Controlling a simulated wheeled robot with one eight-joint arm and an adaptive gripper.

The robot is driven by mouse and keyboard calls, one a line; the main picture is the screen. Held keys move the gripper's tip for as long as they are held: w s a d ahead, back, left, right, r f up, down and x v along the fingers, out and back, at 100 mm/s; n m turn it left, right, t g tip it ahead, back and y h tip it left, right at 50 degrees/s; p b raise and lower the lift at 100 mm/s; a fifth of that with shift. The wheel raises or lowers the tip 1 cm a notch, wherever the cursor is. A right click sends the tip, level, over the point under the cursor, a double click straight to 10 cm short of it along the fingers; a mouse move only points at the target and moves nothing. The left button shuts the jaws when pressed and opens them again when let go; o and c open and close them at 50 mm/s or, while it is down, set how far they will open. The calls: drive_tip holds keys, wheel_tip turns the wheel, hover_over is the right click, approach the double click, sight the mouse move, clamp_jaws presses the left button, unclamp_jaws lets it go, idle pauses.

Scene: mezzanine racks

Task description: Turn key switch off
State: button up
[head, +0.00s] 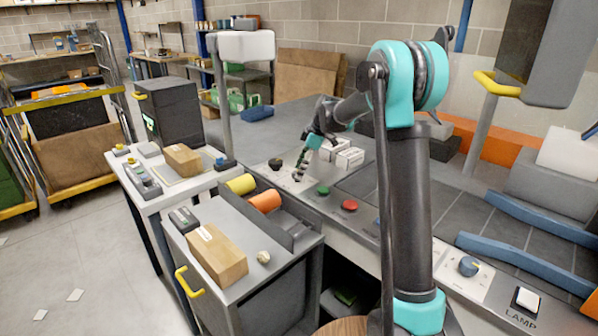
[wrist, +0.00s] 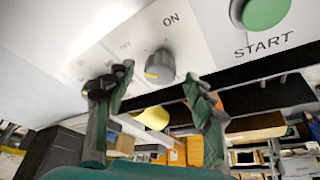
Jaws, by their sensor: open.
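The key switch (wrist: 161,64) is a small grey knob with a yellow mark, on a pale panel plate lettered ON and a fainter OFF. In the wrist view it sits just beyond and between the fingertips of my gripper (wrist: 156,80). The fingers are spread, one to each side, with a gap between them; I cannot tell whether either touches the knob. Which label the knob points at is unclear. In the head view my gripper (head: 300,165) hangs at the console panel and mostly hides the switch.
A green START button (wrist: 265,10) is close beside the switch. A red button (head: 349,205) and a dark knob (head: 276,163) are on the same console. A blue LAMP-side dial (head: 468,266) is nearer. White boxes (head: 349,158) stand behind my gripper.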

drive_tip(key=v, duration=1)
drive_tip(key=shift+r, duration=0.3)
drive_tip(key=shift+d, duration=0.1)
